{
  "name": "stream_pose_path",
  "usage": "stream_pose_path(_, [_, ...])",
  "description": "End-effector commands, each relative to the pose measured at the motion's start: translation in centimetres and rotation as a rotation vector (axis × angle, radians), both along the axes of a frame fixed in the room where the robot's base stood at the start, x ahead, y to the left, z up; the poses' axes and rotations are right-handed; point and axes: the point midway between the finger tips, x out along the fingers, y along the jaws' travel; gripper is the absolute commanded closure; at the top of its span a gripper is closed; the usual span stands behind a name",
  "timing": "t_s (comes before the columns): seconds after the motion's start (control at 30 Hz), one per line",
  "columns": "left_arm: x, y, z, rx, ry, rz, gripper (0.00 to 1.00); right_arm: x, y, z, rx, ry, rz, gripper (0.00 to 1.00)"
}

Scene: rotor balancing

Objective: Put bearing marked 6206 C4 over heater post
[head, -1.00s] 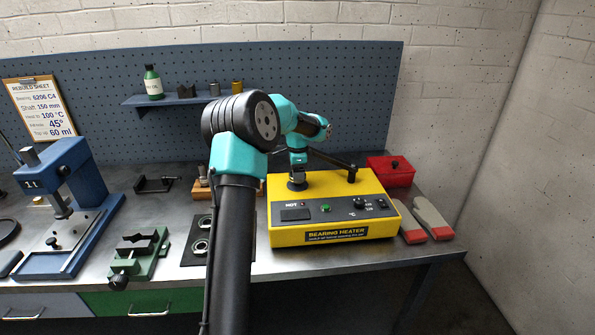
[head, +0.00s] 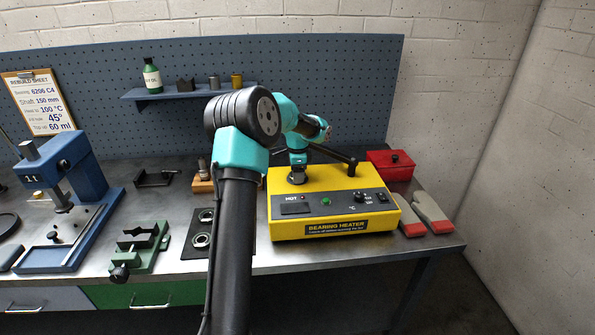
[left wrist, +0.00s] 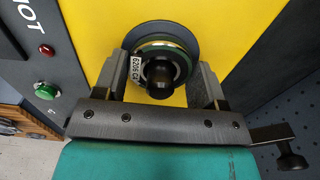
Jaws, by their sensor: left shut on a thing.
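The bearing marked 6206 C4 (left wrist: 142,52) shows in the left wrist view as a ring with a white tag on its left side. My left gripper (left wrist: 164,84) is shut on it, one finger on each side. The dark heater post (left wrist: 157,74) shows through the middle of the ring, which appears to be around it, above a dark round base. How far down the bearing sits is hard to tell. In the head view my left gripper (head: 297,176) points down at the yellow bearing heater (head: 350,215), near its back left corner. The bearing is too small to make out there.
A red box (head: 391,166) and gloves (head: 430,212) lie right of the heater. A dark mat with rings (head: 200,235), a green vise (head: 140,248) and a blue press (head: 70,200) stand to the left. My left arm hides part of the bench.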

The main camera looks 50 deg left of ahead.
Motion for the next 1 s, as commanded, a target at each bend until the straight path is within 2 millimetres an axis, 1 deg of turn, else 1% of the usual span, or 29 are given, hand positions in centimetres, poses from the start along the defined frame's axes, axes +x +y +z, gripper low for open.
stream_pose_path(0.37, [0.01,0.02,-0.24,0.0,-0.001,0.0,0.6,0.0,0.0,0.0,0.0,0.0,0.0,0.57])
stream_pose_path(0.4, [0.01,0.02,-0.24,0.0,-0.001,0.0,0.32,0.0,0.0,0.0,0.0,0.0,0.0,0.57])
stream_pose_path(0.67, [0.01,0.01,-0.25,0.0,-0.001,0.0,0.07,0.0,0.0,0.0,0.0,0.0,0.0,0.57])
stream_pose_path(0.83, [0.01,0.0,-0.26,0.0,0.0,0.0,0.06,0.0,0.0,0.0,0.0,0.0,0.0,0.57])
stream_pose_path(0.9, [0.01,-0.01,-0.29,0.0,0.0,0.0,0.1,0.0,0.0,0.0,0.0,0.0,0.0,0.57])
stream_pose_path(1.0, [0.01,-0.01,-0.29,0.0,0.0,0.0,0.1,0.0,0.0,0.0,0.0,0.0,0.0,0.57])
